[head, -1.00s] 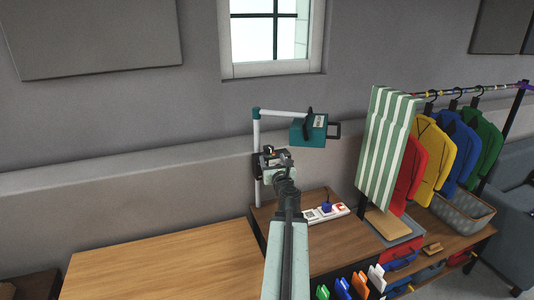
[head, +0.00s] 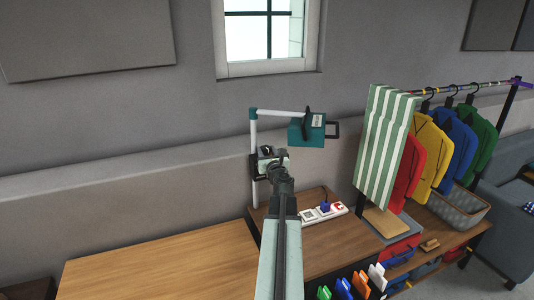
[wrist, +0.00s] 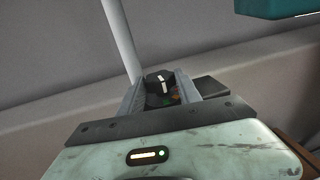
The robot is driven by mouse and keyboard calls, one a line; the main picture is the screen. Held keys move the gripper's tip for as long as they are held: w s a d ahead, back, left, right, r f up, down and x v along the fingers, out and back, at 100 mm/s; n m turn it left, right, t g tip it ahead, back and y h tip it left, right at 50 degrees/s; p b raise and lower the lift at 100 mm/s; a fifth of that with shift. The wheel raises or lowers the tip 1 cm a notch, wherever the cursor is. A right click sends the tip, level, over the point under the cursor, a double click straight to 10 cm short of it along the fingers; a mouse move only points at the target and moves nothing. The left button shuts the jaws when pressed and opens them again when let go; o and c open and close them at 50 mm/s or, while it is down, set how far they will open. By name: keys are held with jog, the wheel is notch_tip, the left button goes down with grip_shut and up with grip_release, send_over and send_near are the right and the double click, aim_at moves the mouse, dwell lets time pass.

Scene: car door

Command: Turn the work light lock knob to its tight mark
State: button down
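The work light has a white post (head: 254,140) with a teal lamp head (head: 306,130) on its top arm. In the wrist view its post (wrist: 121,38) rises behind my gripper. The lock knob (wrist: 160,82) is black with a white pointer line that stands nearly upright, leaning slightly. Small orange and green marks show just below it, partly hidden. My gripper (wrist: 160,90) is open, with one finger on each side of the knob. A gap seems to show at each side; contact cannot be told. In the head view my gripper (head: 274,162) is at the dark clamp on the post.
A wooden bench (head: 150,268) lies below, with clear room at left. A white power strip (head: 324,213) with a blue plug is on the cabinet right of my arm. A striped cloth (head: 384,145) and hanging jackets (head: 432,150) stand farther right.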

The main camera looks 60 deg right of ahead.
jog(key=shift+w+a+m+g+h, duration=0.25)
jog(key=shift+m+g+h, duration=0.15)
jog(key=shift+g, duration=0.1)
jog(key=shift+s+m+g+h, duration=0.1)
jog(key=shift+m+g+h, duration=0.2)
jog(key=shift+g, duration=0.1)
jog(key=c, duration=0.8)
grip_release()
jog(key=shift+c, duration=0.2)
jog(key=shift+d, duration=0.1)
